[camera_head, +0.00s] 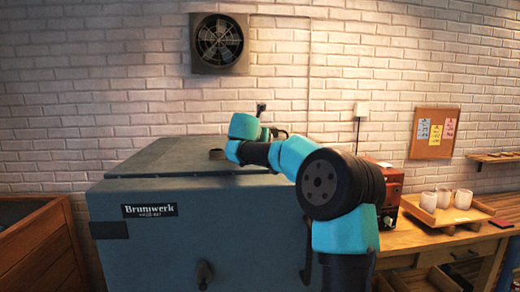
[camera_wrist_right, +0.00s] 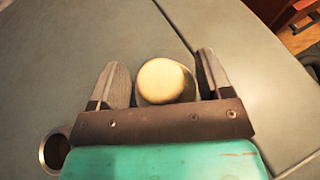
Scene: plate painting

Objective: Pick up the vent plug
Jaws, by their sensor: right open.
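The vent plug (camera_wrist_right: 166,81) has a round cream top and sits on the grey-blue kiln lid in the right wrist view. My right gripper (camera_wrist_right: 165,78) is open, with one finger on each side of the plug. Narrow gaps seem to show beside it; I cannot tell whether either finger touches. In the head view my right arm reaches over the kiln (camera_head: 190,235), and its wrist is above the lid. The plug is not discernible there, and the fingertips are hard to make out. My left gripper is not in view.
A round dark opening with a rim (camera_wrist_right: 55,150) is in the lid at the lower left of the wrist view. A seam crosses the lid. A wooden table at the right holds a tray (camera_head: 437,215) with white cups. A red box (camera_head: 388,185) stands beside the kiln.

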